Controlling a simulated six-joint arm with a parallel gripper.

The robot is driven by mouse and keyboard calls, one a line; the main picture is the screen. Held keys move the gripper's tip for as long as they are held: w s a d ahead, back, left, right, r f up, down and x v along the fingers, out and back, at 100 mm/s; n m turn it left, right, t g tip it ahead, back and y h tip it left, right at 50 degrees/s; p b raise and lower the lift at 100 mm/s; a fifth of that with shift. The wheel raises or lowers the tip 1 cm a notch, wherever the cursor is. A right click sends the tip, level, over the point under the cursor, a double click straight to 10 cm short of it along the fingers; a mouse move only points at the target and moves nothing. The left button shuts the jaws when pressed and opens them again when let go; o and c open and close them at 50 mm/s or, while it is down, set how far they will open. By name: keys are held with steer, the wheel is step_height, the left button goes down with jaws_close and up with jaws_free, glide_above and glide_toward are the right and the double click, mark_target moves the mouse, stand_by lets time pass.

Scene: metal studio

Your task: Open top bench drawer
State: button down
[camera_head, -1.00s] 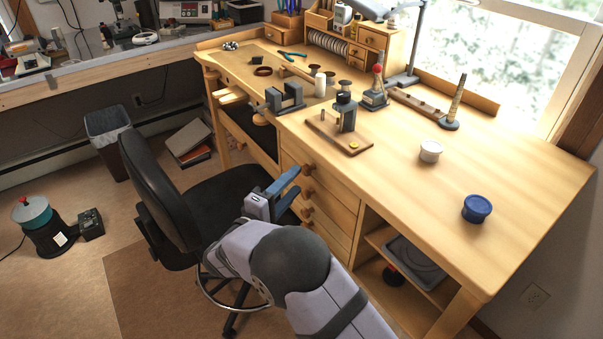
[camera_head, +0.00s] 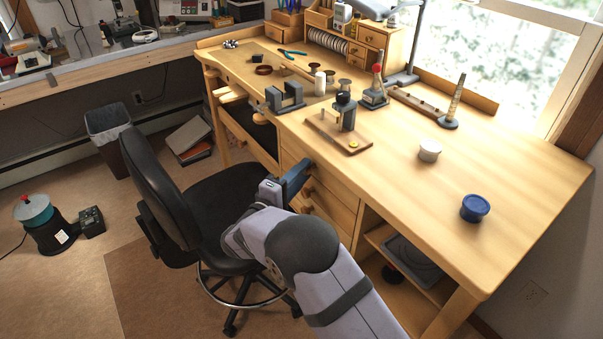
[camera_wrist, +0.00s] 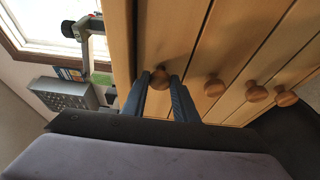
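The top bench drawer (camera_head: 334,187) is the uppermost wooden front in a stack under the bench top. It looks closed, flush with the fronts below. In the wrist view its front (camera_wrist: 175,30) carries a round wooden knob (camera_wrist: 160,76). My gripper (camera_head: 303,170) is at this knob and hides it in the head view. In the wrist view the two dark blue fingers of my gripper (camera_wrist: 160,80) are apart, one on each side of the knob. I cannot tell whether they touch it; no firm grip shows.
Lower drawers with knobs (camera_wrist: 214,86) lie beside the top one. A black office chair (camera_head: 200,215) stands close left of my arm. An open shelf (camera_head: 400,280) is right of the drawers. The bench top (camera_head: 390,190) holds a blue tub (camera_head: 475,208) and several tools.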

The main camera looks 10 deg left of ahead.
steer(key=s+a+b, duration=0.8)
steer(key=s+a, duration=1)
steer(key=shift+b, duration=0.3)
steer(key=c, duration=1.4)
jaws_free()
steer(key=shift+c, duration=0.2)
steer(key=v, duration=0.7)
steer(key=shift+s, duration=0.1)
